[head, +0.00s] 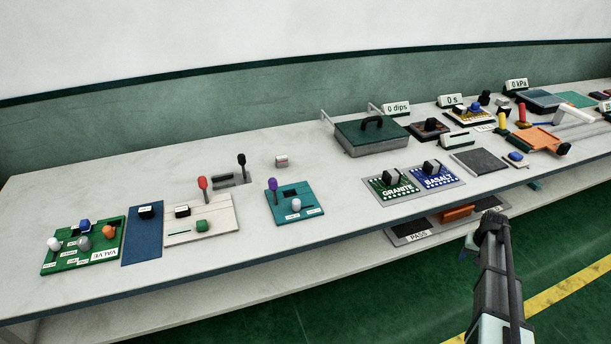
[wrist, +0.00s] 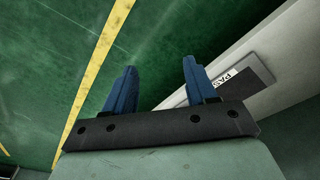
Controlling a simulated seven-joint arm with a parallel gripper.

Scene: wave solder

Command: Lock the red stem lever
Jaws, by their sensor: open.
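The red stem lever (head: 203,184) is in the head view, left of the middle. It has a red knob on a short stem and stands close to upright at the upper edge of a cream board (head: 225,228). Any lock mark on it is too small to read. My gripper (wrist: 159,78) shows in the wrist view with its two blue fingers apart and nothing between them. It is over the green floor beside the bench front, far to the right of the lever and apart from it. The lever is not in the wrist view.
A black-knobbed lever (head: 241,160) stands right behind the red one. A purple-knobbed lever (head: 272,184) stands on a teal board to its right. A blue mat (head: 142,240) lies to its left.

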